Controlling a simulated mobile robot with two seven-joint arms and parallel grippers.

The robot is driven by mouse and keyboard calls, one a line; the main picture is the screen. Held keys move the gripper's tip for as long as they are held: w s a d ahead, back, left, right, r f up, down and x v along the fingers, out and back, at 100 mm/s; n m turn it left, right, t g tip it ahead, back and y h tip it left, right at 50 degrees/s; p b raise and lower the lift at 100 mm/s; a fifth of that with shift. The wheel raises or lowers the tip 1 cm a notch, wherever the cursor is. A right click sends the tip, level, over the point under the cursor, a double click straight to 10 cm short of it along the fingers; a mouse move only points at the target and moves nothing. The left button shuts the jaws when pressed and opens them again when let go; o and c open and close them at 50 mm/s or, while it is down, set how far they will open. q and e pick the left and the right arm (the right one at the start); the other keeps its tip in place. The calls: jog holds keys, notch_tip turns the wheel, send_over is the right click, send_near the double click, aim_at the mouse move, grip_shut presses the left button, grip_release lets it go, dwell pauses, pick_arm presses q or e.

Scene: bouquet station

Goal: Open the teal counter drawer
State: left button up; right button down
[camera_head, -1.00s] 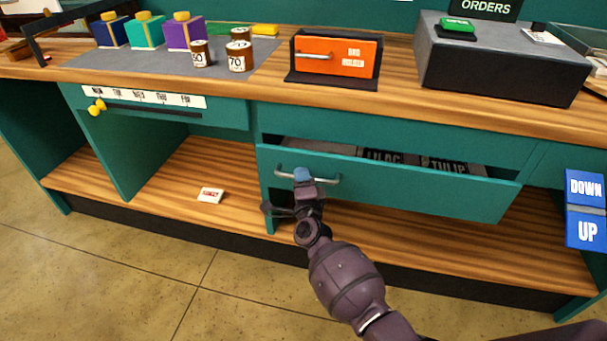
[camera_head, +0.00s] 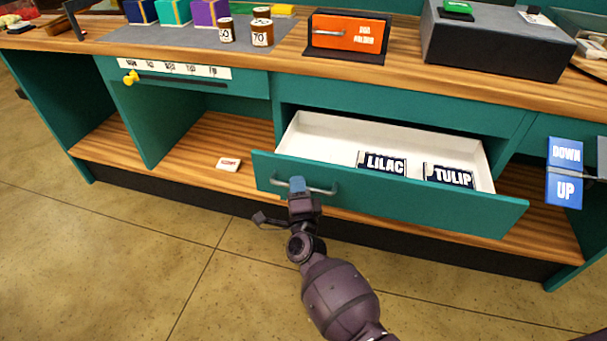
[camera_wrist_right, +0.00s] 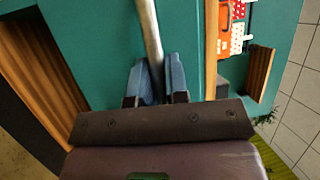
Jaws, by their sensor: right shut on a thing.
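The teal counter drawer (camera_head: 420,205) stands pulled out from the counter, and its white inside shows. Inside lie a LILAC card (camera_head: 382,164) and a TULIP card (camera_head: 448,176). A metal bar handle (camera_head: 322,190) is on the left part of the drawer front. My right gripper (camera_head: 297,185) is shut on the handle near its left end. In the right wrist view the blue fingertips (camera_wrist_right: 152,80) close around the grey handle bar (camera_wrist_right: 150,30). My left gripper is not in view.
The wooden countertop (camera_head: 290,65) holds an orange box (camera_head: 345,33), jars (camera_head: 262,33) and a dark block (camera_head: 495,45). A DOWN/UP panel (camera_head: 565,172) is at right. A small white box (camera_head: 228,164) lies on the lower shelf. Floor in front is clear.

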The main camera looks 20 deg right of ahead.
jog(key=shift+s+a, duration=0.7)
jog(key=shift+s, duration=0.35)
jog(key=c, duration=1.2)
grip_release()
jog(key=shift+o, duration=0.3)
